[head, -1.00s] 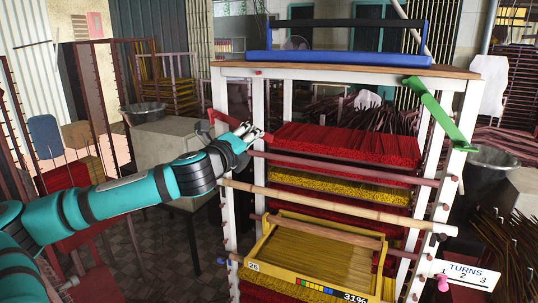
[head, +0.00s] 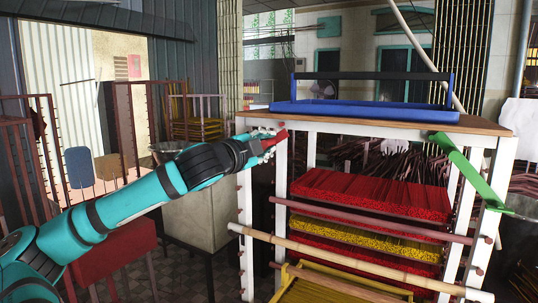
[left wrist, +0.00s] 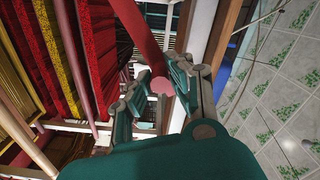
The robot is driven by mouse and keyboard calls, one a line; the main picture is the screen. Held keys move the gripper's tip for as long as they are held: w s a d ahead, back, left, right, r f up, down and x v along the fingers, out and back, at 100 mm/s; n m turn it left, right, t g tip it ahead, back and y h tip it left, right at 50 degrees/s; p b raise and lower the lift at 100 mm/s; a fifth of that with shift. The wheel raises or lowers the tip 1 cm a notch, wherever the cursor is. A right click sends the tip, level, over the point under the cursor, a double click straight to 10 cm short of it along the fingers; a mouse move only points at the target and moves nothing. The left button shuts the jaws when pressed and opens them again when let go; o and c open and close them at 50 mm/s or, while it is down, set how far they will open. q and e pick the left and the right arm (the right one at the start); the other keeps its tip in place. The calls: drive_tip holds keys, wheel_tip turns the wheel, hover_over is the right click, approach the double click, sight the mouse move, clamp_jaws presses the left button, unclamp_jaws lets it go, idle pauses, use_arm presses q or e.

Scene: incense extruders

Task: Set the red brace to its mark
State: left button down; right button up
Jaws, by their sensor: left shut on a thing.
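The red brace (head: 273,139) shows as a short red piece at my left gripper (head: 262,136), by the top of the rack's left white post. My left gripper is shut on it. In the left wrist view the brace (left wrist: 146,38) is a long red bar that runs up from between the fingers of the gripper (left wrist: 162,82). A round pinkish end (left wrist: 160,86) sits between the fingers. I cannot tell whether the brace touches the post. I cannot make out its mark. My right gripper is out of view.
A green brace (head: 467,168) slants across the rack's right post. A blue tray (head: 365,109) stands on the wooden rack top (head: 480,125). Red and yellow incense bundles fill the shelves. A bamboo pole (head: 350,260) crosses the front.

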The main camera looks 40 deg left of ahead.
use_arm(q)
drive_tip(key=shift+s+a+r+n, duration=0.15)
drive_tip(key=shift+a+r+n, duration=0.5)
drive_tip(key=shift+r+n, duration=0.25)
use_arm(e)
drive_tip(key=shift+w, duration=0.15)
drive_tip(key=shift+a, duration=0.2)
use_arm(q)
drive_tip(key=c, duration=1.2)
unclamp_jaws()
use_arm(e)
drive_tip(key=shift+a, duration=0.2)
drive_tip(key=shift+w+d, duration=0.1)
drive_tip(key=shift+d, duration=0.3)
use_arm(q)
drive_tip(key=shift+s, duration=0.1)
